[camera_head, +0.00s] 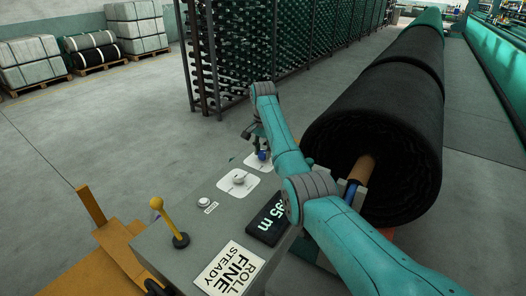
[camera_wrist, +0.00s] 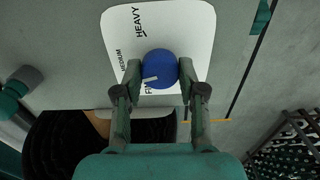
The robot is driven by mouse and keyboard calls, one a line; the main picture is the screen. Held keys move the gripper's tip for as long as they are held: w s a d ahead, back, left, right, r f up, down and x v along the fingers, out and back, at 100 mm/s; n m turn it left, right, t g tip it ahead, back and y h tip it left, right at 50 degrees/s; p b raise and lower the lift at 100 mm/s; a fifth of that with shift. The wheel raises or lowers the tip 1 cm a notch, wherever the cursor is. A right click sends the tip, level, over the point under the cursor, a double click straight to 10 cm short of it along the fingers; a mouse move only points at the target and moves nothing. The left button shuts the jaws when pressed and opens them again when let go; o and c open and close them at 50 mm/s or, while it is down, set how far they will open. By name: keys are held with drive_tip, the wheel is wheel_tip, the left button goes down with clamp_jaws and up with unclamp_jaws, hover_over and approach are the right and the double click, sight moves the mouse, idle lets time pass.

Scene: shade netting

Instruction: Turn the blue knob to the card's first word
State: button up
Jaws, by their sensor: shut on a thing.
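The blue knob (camera_wrist: 160,69) sits on a white dial plate (camera_wrist: 190,25) marked HEAVY, MEDIUM and a partly hidden word starting "FI". Its white pointer mark lies at its lower left, pointing between MEDIUM and that lowest word. My gripper (camera_wrist: 160,74) is shut on the knob, one finger on each side. In the head view the blue knob (camera_head: 262,155) shows just below my gripper (camera_head: 257,140), on the console's far end. The white card (camera_head: 230,268) lies on the near part of the console and reads ROLL, FINE, STEADY, with FINE largest.
The console also bears a white knob (camera_head: 239,178) on its own plate, a small round button (camera_head: 204,202), a yellow lever (camera_head: 168,220) and a display (camera_head: 268,219) ending "95 m".

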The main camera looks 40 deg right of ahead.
sight(263, 152)
drive_tip(key=n, duration=0.5)
drive_tip(key=shift+n, duration=2.4)
drive_tip(key=o, duration=1.1)
drive_tip(key=shift+o, duration=0.2)
wheel_tip(263, 152, up, 7)
drive_tip(key=shift+r, duration=0.2)
